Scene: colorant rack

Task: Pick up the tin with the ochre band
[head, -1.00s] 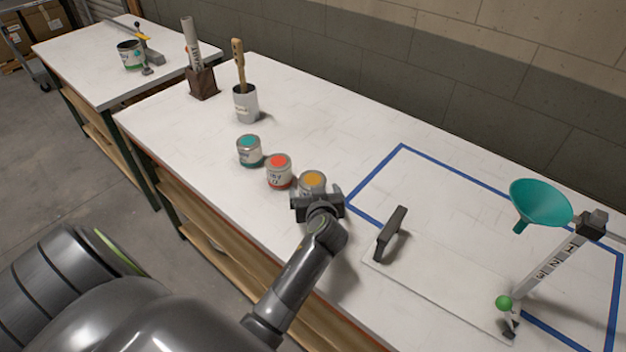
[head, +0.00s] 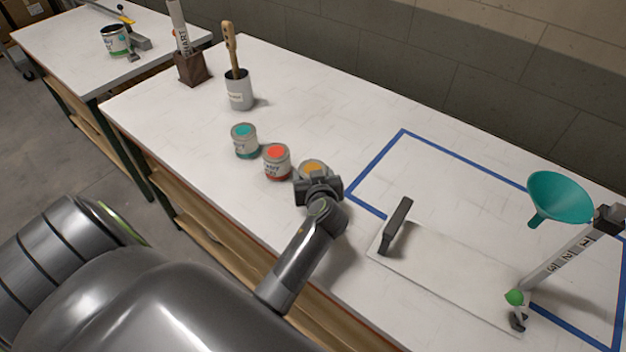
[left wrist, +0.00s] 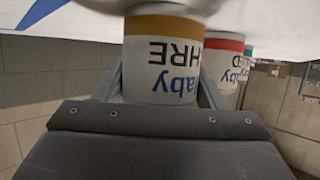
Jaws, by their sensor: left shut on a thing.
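The tin with the ochre band (head: 312,167) stands upright at the near end of a row of tins. Its ochre lid shows behind my left gripper (head: 317,187), which hides most of its body. In the left wrist view, which is upside down, the tin (left wrist: 163,62) sits between the two fingers of my left gripper (left wrist: 160,88). The fingers are shut on its sides. Its ochre band and label show clearly. I cannot tell any gap between its base and the table. My right gripper is not in view.
A red tin (head: 277,163) stands close beside the ochre one, with a teal tin (head: 245,141) beyond. A brush pot (head: 239,92) is farther back. To the right are a handled board (head: 455,277), a blue tape outline (head: 371,205) and a teal funnel (head: 546,198) on a stand.

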